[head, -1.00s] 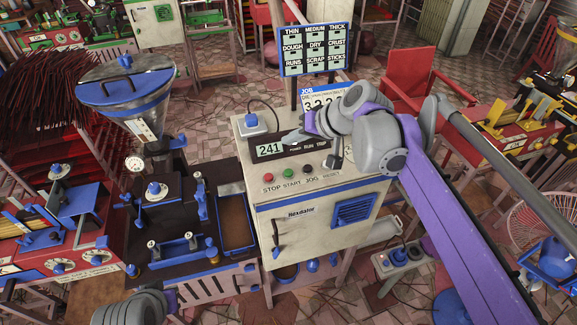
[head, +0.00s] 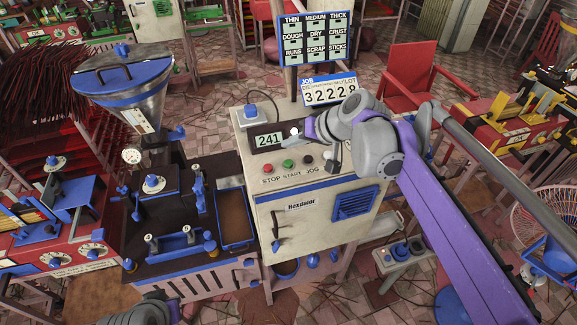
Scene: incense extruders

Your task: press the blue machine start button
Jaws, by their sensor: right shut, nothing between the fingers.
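The blue-trimmed machine's cream control box (head: 262,188) stands in the middle of the head view. Its sloped top carries a green START button (head: 288,163), between a red STOP button (head: 267,168) and a black JOG button (head: 308,160). A display (head: 268,140) above them reads 241. My right gripper (head: 297,132) is shut and empty, over the panel beside the display's right end, behind the button row. It looks apart from the green button; its height above the panel is hard to judge. My left arm shows only as a grey link at the bottom left; its gripper is not visible.
My right forearm crosses the box's right side. A job counter (head: 330,92) and a sign board (head: 314,42) stand behind the box. A blue-capped knob (head: 251,111) with a cable sits at its back left. A hopper (head: 123,80) and extruder table stand left.

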